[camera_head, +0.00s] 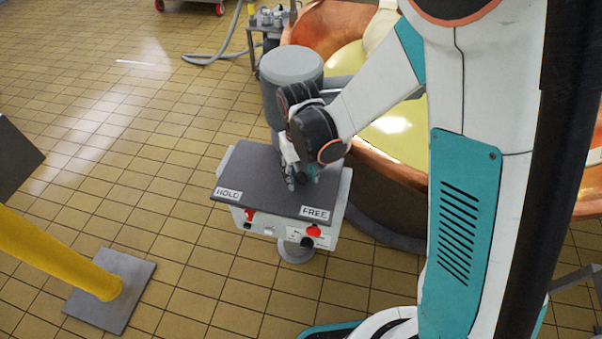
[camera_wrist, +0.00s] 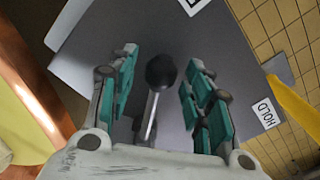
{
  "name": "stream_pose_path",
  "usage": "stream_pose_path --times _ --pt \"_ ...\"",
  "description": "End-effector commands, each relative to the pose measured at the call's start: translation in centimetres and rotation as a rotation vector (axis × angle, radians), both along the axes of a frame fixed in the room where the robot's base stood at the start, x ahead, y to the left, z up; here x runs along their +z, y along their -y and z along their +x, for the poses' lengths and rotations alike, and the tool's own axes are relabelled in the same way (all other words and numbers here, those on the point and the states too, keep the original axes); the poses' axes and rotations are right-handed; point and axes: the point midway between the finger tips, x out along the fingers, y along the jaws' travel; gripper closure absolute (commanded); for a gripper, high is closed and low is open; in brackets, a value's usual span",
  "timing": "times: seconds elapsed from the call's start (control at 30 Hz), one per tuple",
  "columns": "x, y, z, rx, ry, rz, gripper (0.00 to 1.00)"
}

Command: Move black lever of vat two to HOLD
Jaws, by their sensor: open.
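The black lever shows in the wrist view as a round black knob (camera_wrist: 161,72) on a thin metal rod. It appears between the two teal-padded fingers of my open gripper (camera_wrist: 163,88), with a gap on each side. I cannot tell how deep the knob sits between them. In the head view my gripper (camera_head: 302,176) is over the dark top of the control box (camera_head: 262,178) and hides the lever. The HOLD label (camera_head: 229,194) is at the box's left end and the FREE label (camera_head: 315,213) at its right. HOLD also shows right of the fingers in the wrist view (camera_wrist: 264,113).
A copper vat (camera_head: 318,25) with yellow liquid stands behind the box. A grey cylinder (camera_head: 290,75) stands close behind my gripper. A yellow post (camera_head: 60,255) on a metal base plate is at the lower left. The tiled floor (camera_head: 110,110) at left is mostly clear.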

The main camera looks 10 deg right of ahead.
Motion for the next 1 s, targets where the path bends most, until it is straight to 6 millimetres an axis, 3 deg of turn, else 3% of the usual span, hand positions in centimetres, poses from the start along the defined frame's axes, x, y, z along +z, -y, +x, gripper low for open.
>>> stream_pose_path --times 0.07,0.27,0.67,1.0 --pt "0.0 0.0 0.0 0.000 0.000 0.000 0.54" --pt "0.0 0.0 0.0 0.000 0.000 0.000 0.99" --pt "0.0 -0.6 -0.2 -0.045 0.000 0.000 1.00" --pt "-0.1 -3.4 -0.4 -0.276 -0.001 0.001 1.00"
